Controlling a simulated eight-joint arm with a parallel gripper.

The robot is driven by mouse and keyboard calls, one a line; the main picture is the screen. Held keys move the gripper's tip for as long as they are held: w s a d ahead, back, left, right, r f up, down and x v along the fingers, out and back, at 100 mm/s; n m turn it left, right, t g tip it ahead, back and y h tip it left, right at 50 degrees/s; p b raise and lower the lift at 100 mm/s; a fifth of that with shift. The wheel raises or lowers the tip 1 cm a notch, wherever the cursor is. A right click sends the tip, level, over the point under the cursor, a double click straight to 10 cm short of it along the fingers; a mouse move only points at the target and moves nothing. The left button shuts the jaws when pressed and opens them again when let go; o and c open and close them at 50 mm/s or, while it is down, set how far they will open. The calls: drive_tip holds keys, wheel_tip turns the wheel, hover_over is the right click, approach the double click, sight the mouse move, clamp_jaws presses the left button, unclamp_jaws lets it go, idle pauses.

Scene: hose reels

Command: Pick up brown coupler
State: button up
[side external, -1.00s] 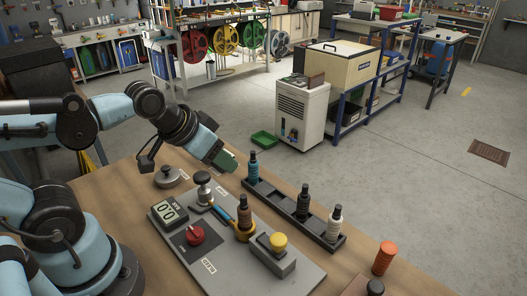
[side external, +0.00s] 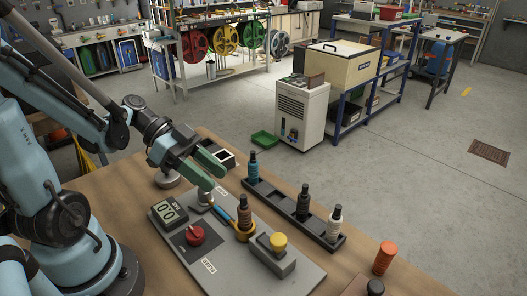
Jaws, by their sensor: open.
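A brown coupler (side external: 244,214) with a dark top stands upright on the grey panel. A yellow ring (side external: 244,233) with a blue handle is around or against its base. Another dark, brownish-grey coupler (side external: 303,204) stands in the black rack (side external: 275,200), between a teal coupler (side external: 253,168) and a white one (side external: 335,226). My gripper (side external: 214,178) is open and empty, its two green fingers spread. It is above the panel's back-left part, up and left of the brown coupler and not touching it. One finger partly hides the silver knob (side external: 205,199).
The grey panel (side external: 215,268) also carries a counter (side external: 166,212), a red knob (side external: 195,235) and a yellow button (side external: 278,241) on a box. An orange cylinder (side external: 384,258) stands at the right. A black box with a white top frame (side external: 222,158) is behind my gripper.

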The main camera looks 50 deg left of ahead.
sight(241, 196)
drive_tip(key=shift+w+d+f+m+h, duration=0.25)
drive_tip(key=shift+d+m, duration=0.2)
drive_tip(key=shift+d, duration=0.55)
drive_tip(key=shift+w+d+f+m+h, duration=0.3)
drive_tip(key=shift+d+m, duration=0.1)
drive_tip(key=shift+d, duration=0.55)
drive_tip(key=shift+w+d+f+m+h, duration=0.25)
drive_tip(key=shift+d+m, duration=0.2)
drive_tip(key=shift+d, duration=0.55)
clamp_jaws()
